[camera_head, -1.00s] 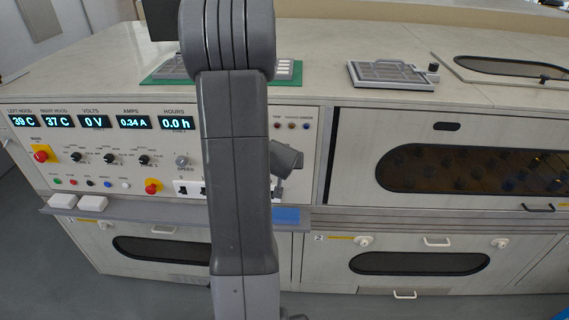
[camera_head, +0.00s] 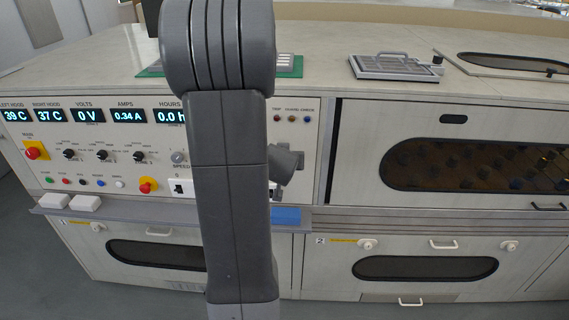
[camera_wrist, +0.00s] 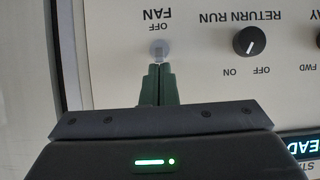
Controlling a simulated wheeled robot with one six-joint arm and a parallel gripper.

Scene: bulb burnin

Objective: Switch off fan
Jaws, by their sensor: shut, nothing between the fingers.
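In the wrist view, which shows the panel upside down, the fan switch (camera_wrist: 159,48) is a small pale toggle beside the printed words FAN and OFF. My gripper (camera_wrist: 158,68) is shut and empty, its dark green fingertips right at the toggle. The tips overlap the switch's edge in the picture; I cannot tell whether they touch it. The toggle's exact position is partly hidden. In the head view my arm covers part of the control panel (camera_head: 300,145), and the fingertips and the fan switch cannot be made out.
A black RETURN RUN knob (camera_wrist: 250,41) sits beside the fan switch. In the head view, a red main switch (camera_head: 34,150) and a red button (camera_head: 147,185) are on the panel's left. A grey shelf (camera_head: 130,210) juts out below. A metal tray (camera_head: 395,67) lies on top.

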